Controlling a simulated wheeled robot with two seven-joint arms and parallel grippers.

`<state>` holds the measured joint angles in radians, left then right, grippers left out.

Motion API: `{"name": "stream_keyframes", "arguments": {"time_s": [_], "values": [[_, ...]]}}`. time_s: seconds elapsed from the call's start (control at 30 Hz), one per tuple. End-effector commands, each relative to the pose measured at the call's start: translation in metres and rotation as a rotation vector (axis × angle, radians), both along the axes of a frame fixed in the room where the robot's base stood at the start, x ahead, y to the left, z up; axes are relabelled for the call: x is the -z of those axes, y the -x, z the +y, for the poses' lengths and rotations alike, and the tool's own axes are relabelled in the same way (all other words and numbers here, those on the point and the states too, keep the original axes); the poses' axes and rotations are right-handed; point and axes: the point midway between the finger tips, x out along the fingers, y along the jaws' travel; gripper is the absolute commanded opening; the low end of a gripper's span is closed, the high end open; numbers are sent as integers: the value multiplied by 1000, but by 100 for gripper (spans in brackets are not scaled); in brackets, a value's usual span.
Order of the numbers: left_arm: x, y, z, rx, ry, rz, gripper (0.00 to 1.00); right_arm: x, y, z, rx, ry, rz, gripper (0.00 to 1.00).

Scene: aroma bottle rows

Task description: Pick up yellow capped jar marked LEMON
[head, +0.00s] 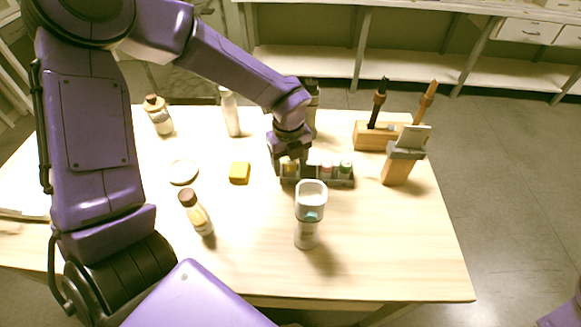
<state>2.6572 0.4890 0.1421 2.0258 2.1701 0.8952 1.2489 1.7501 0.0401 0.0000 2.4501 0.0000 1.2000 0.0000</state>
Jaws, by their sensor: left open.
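My left gripper (289,170) points down at the left end of a grey rack (318,183) on the table. It is open, with its fingers around or just above a small jar with a yellowish top (290,168). The fingers hide much of this jar, and I cannot tell whether they touch it. No LEMON marking is readable at this size. Jars with a pink cap (326,169) and a green cap (346,167) stand in the rack to the right. My right gripper is not in view.
A white bottle (308,225) stands in front of the rack. A yellow block (239,173), a white disc (183,172) and a brown-capped bottle (197,213) lie or stand to the left. Wooden tool holders (395,172) stand to the right. The table's front right is clear.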

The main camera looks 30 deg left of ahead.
Motion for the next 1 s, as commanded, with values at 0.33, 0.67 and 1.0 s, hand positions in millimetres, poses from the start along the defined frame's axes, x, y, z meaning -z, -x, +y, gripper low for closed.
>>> {"name": "stream_keyframes", "arguments": {"time_s": [0.33, 0.67, 1.0], "values": [[-1, 0, 0, 0, 1, -1, 6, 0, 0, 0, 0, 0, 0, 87], [-19, -1, 0, -2, 4, -6, 6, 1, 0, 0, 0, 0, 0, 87], [-92, -1, 0, -1, 1, -4, 6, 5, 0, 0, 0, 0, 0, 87]]}}
